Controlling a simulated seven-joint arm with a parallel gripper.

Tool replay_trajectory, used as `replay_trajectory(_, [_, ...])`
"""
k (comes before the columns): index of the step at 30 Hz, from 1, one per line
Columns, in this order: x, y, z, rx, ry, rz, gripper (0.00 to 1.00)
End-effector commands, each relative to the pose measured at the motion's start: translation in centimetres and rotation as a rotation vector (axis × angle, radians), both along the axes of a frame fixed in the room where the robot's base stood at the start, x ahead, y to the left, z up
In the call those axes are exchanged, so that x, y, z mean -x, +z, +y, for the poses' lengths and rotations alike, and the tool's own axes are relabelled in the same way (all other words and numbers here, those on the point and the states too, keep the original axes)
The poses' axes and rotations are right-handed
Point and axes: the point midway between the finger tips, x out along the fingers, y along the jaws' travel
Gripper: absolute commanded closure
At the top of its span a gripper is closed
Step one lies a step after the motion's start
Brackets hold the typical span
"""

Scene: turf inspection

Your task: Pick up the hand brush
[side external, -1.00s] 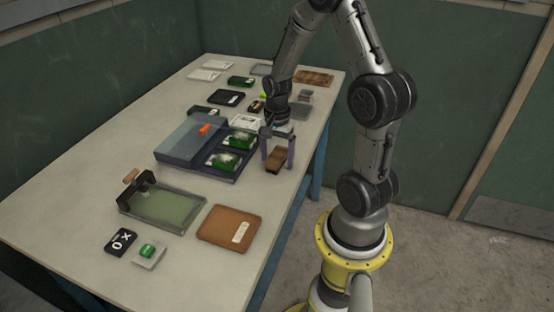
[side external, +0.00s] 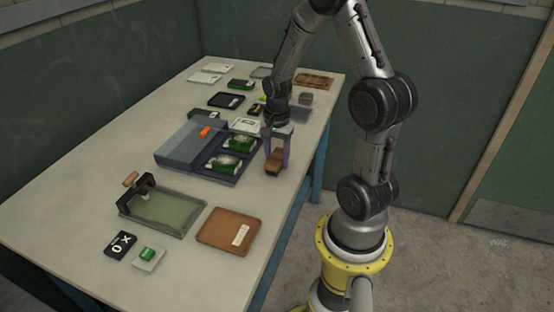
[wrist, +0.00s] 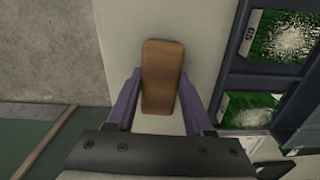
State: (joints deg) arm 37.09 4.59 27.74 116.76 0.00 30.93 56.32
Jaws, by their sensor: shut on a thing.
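The hand brush (side external: 275,160) shows as a brown wooden block between the fingers of my gripper (side external: 275,168), near the table's right edge. In the wrist view the brush (wrist: 161,75) is a long rounded wooden back, reaching forward from between the two purple fingers of my gripper (wrist: 160,105). My gripper is shut on the brush. The bristles are hidden below the wood. I cannot tell whether the brush touches the table or hangs just above it.
A grey-blue case (side external: 187,143) with green turf samples (side external: 229,163) stands just left of my gripper. A glass-like tray (side external: 163,212) and a brown clipboard (side external: 228,226) lie nearer the camera. Several small items crowd the far end. The table (side external: 185,277) is bare at the front.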

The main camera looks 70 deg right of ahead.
Motion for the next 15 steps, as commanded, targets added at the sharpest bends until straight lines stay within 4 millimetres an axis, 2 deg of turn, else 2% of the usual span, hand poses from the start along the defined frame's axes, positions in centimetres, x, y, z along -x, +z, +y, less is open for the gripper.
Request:
replay_trajectory(7, [0.0, 3.1, 0.0, 0.004, 0.0, -0.006, 1.0])
replay_trajectory(10, [1.4, 4.9, 1.0, 0.004, 0.0, -0.006, 1.0])
replay_trajectory(15, [4.0, 8.9, 3.0, 0.007, 0.0, -0.009, 1.0])
